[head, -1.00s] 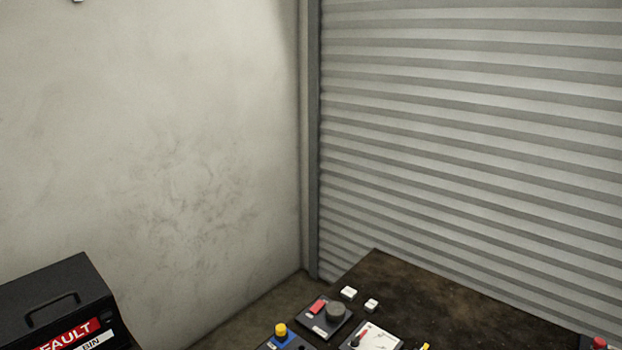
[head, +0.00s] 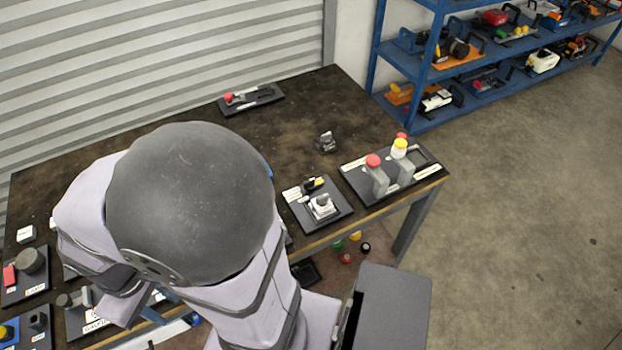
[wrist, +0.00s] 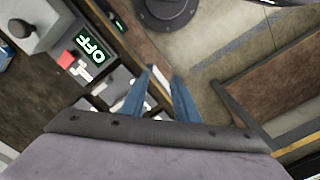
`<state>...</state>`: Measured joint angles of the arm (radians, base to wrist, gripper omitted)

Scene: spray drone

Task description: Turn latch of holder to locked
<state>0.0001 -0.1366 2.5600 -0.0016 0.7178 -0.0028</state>
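My gripper (wrist: 162,76) shows in the wrist view as two blue fingers held apart, with nothing between them. It is over the table's front edge; in the head view my own arm hides most of it. A dark plate (head: 333,219) at the table's front right carries a white fixture (head: 321,206) and a black-and-yellow handle (head: 314,184). This may be the holder with its latch, but I cannot tell, nor can I read the latch's position. Pale parts (wrist: 120,82) on dark plates lie left of the fingers in the wrist view.
A board (head: 418,155) with red-topped and yellow-topped posts stands at the table's right. A red-knobbed plate (head: 262,100) lies at the back. A knob (head: 30,260) and red block sit at the left. Blue shelves (head: 437,70) stand behind.

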